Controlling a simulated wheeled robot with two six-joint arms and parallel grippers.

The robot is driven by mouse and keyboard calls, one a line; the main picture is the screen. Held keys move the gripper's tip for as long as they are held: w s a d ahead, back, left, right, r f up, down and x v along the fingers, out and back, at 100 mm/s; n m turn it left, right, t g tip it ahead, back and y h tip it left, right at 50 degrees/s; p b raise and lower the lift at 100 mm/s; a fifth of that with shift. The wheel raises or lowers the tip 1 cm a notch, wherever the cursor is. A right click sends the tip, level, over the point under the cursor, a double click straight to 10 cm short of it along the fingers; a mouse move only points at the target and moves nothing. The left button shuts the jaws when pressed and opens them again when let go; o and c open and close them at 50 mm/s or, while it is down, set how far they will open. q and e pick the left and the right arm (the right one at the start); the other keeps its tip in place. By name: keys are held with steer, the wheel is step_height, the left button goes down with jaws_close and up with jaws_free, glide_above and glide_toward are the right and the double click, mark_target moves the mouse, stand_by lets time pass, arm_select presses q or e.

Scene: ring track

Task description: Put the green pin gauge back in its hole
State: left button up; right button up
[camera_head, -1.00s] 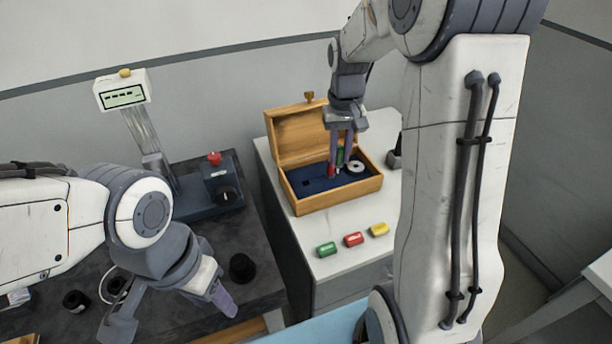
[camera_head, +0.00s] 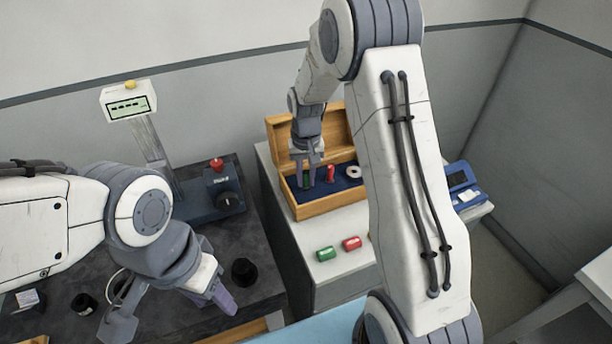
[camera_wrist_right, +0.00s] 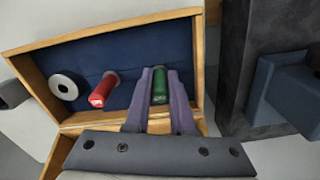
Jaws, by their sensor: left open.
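The green pin gauge (camera_wrist_right: 160,86) is between the two fingers of my right gripper (camera_wrist_right: 161,74), which look closed against its sides. In the head view my right gripper (camera_head: 307,182) points down into the left end of the open wooden box (camera_head: 330,205), with the green pin gauge (camera_head: 305,180) partly hidden by the fingers. The pin looks about upright over the blue lining. I cannot tell whether its lower end is in a hole. A red pin (camera_wrist_right: 103,89) stands beside it in the box. My left gripper (camera_head: 170,311) is open and empty over the dark bench.
A metal ring (camera_wrist_right: 66,86) lies in the box beyond the red pin. A display gauge stand (camera_head: 215,195) stands left, and a blue case (camera_head: 465,185) right.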

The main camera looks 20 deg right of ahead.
steer(key=o, duration=0.4)
